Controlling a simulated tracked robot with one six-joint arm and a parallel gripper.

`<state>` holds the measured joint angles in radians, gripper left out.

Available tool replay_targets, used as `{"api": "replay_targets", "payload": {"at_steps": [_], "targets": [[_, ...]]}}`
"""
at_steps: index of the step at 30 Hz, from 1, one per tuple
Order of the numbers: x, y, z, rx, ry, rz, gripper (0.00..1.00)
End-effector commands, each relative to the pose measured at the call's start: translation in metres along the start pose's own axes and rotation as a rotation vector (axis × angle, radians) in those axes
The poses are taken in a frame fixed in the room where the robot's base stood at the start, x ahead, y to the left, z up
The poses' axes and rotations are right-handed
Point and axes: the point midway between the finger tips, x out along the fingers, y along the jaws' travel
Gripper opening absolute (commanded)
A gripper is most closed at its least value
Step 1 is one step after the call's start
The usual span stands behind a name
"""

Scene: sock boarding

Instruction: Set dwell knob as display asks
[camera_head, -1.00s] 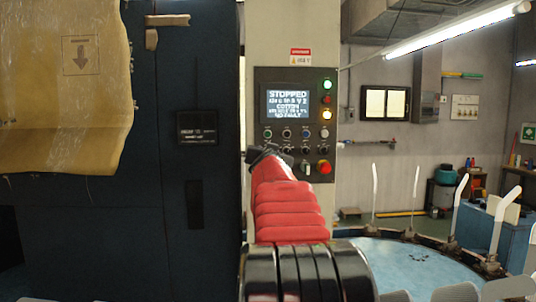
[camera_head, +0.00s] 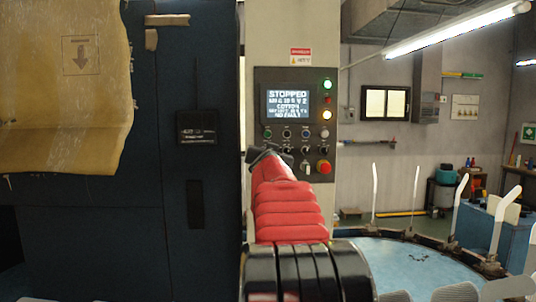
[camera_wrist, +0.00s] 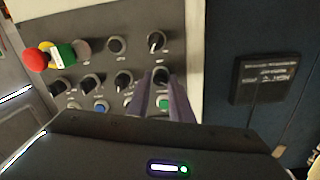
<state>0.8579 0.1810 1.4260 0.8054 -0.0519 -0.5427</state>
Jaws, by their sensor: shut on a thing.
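The control panel (camera_head: 312,172) stands upright on a pale column, with a lit display (camera_head: 288,104) near its top. The display reads STOPPED, with COTTON and NO FAULT lower down; its smaller lines are too blurred to read surely. My gripper (camera_head: 264,152) reaches the panel's left side and hides part of the lower controls. In the wrist view, where the panel appears upside down, my gripper (camera_wrist: 162,86) is shut on a dark knob (camera_wrist: 161,72) at the end of the middle knob row. Labels are too blurred to confirm which knob is dwell.
Close by are other knobs (camera_wrist: 123,78), a green button (camera_wrist: 164,103) and a red emergency button (camera_head: 324,167). A dark blue cabinet (camera_head: 90,240) stands left of the column. A round blue table (camera_head: 405,262) with upright pale forms lies at the right.

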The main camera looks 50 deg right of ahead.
Motion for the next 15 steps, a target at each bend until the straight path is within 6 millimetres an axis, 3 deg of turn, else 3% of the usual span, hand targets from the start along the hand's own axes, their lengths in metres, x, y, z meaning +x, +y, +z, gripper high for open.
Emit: {"api": "replay_targets", "payload": {"at_steps": [15], "targets": [[-0.0003, 0.0002, -0.0004, 0.149, -0.006, 0.0, 0.0]]}}
